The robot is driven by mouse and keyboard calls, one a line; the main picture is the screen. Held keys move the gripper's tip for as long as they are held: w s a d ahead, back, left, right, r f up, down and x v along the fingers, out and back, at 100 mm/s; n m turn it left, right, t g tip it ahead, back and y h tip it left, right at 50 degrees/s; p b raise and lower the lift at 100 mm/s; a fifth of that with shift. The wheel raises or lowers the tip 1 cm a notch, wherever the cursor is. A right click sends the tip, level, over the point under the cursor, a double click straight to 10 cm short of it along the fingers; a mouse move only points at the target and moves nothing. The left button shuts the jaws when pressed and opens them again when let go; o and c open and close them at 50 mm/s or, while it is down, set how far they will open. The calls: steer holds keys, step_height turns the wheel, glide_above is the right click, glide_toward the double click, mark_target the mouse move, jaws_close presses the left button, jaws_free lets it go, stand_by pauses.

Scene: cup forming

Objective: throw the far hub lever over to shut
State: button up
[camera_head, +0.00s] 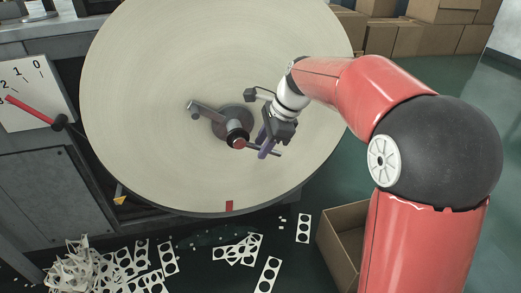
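A large pale paper reel (160,60) fills the middle, with a dark hub (219,128) at its centre. A shaft with a red end cap (239,143) sticks out of the hub. A grey lever (208,110) reaches from the hub to the upper left and ends in a small knob. A thin dark bar (276,153) reaches right from the shaft, partly behind my gripper. My gripper (266,148), with purple fingers, is just right of the shaft, at this bar. Whether it touches or grips the bar cannot be told.
A gauge (30,85) with a red pointer stands at the left, beside a grey cabinet (45,195). An open cardboard box (345,240) is below right. Punched paper scraps (95,270) litter the green floor. Stacked boxes (410,38) stand at the back right.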

steer(key=shift+x, duration=1)
steer(key=shift+c, duration=0.4)
jaws_close()
